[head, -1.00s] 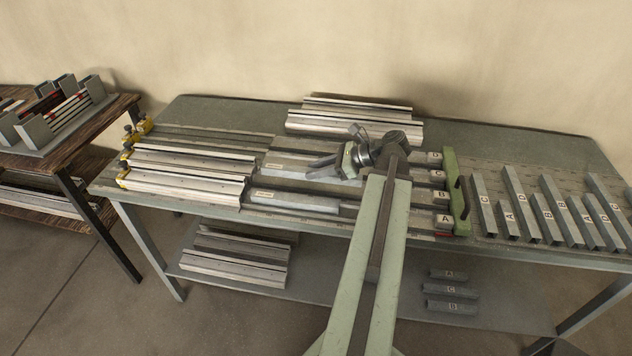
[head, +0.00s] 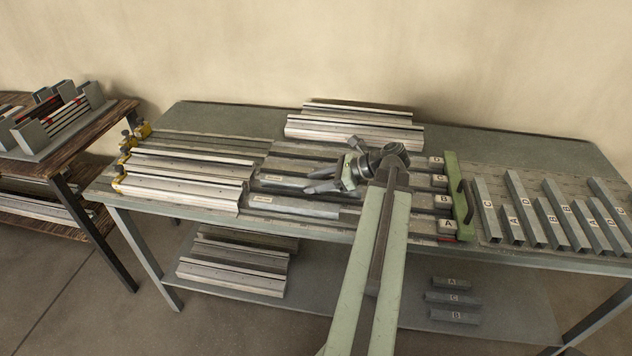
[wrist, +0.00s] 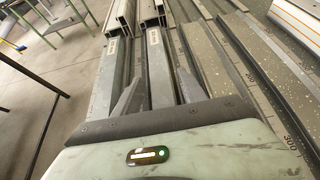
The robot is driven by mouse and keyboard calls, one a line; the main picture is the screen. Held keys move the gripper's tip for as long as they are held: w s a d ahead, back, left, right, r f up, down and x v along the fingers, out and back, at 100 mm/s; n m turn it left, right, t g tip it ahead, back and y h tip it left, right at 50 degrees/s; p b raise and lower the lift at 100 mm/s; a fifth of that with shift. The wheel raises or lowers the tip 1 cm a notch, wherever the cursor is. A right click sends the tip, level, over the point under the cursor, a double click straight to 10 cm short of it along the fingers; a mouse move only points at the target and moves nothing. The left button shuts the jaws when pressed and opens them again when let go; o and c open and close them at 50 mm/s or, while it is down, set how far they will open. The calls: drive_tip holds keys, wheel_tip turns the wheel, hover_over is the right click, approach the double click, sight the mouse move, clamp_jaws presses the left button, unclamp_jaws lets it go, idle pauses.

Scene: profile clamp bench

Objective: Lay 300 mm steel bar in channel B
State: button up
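My gripper (head: 308,182) has its two fingers against both sides of a grey steel bar (head: 280,184) with a small pale label, too small to read. In the wrist view the bar (wrist: 158,62) runs straight ahead between the fingertips. It lines up roughly with channel B, whose label block (head: 442,201) stands at the right. I cannot tell whether it rests on the channel floor. A second labelled grey bar (head: 295,206) lies in front of it, in line with label A (head: 447,224); it shows at left in the wrist view (wrist: 112,58).
Pale metal profiles (head: 180,190) fill the left ends of the channels, by yellow clamps (head: 118,184). A green end plate (head: 458,195) with a handle closes the right. More profiles (head: 350,130) lie behind.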

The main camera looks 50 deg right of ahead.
drive_tip(key=shift+r+p, duration=0.4)
drive_tip(key=shift+r, duration=0.05)
drive_tip(key=p+v, duration=0.5)
drive_tip(key=v, duration=0.6)
drive_tip(key=shift+w+d, duration=0.1)
drive_tip(key=shift+s+d+r, duration=0.1)
drive_tip(key=shift+s+d, duration=0.1)
drive_tip(key=shift+s, duration=0.3)
